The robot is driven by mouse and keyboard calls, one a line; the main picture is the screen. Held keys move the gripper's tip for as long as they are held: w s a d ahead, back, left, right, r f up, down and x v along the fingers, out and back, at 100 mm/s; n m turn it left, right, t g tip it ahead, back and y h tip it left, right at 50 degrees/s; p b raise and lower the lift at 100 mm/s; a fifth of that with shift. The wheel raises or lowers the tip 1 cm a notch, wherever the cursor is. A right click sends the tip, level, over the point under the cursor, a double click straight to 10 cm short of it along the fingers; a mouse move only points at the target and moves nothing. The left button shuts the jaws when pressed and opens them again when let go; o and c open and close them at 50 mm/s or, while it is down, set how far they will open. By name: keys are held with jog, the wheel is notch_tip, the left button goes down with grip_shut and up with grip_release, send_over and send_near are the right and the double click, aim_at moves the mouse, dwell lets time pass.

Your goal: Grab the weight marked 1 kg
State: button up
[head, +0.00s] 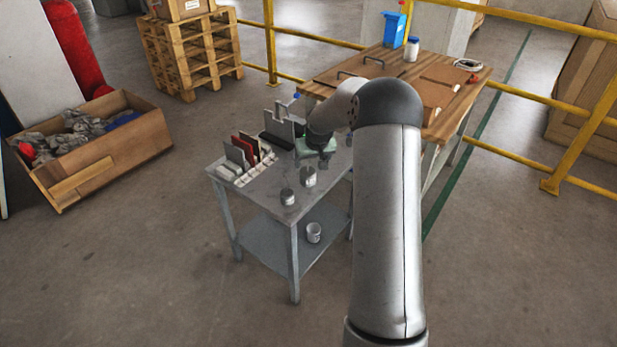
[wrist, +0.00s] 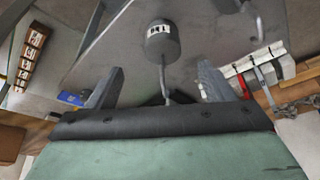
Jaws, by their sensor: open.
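A grey cylindrical weight (wrist: 160,42) with a hook and a white label stands on the grey table in the wrist view. The label is upside down and looks like 1 kg, though it is small. This appears to be the weight (head: 308,176) nearest my gripper in the head view. My gripper (wrist: 160,70) is open and empty, its fingers apart on either side of the hook's line, with the weight's body beyond the tips. In the head view my gripper's green body (head: 316,146) is over the table's back part; its fingertips are not clear there.
A second hooked weight (head: 287,196) stands close by, also at the top edge of the wrist view (wrist: 228,5). A rack of upright tiles (head: 240,158) stands at the table's left. A cup-like grey item (head: 313,232) is on the lower shelf. A wooden workbench (head: 455,98) stands behind.

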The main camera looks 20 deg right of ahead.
aim_at(308, 170)
jog(key=x, duration=0.7)
jog(key=shift+w+a, duration=0.15)
jog(key=shift+w, duration=0.35)
jog(key=c, duration=1.5)
jog(key=shift+r, duration=0.1)
grip_shut()
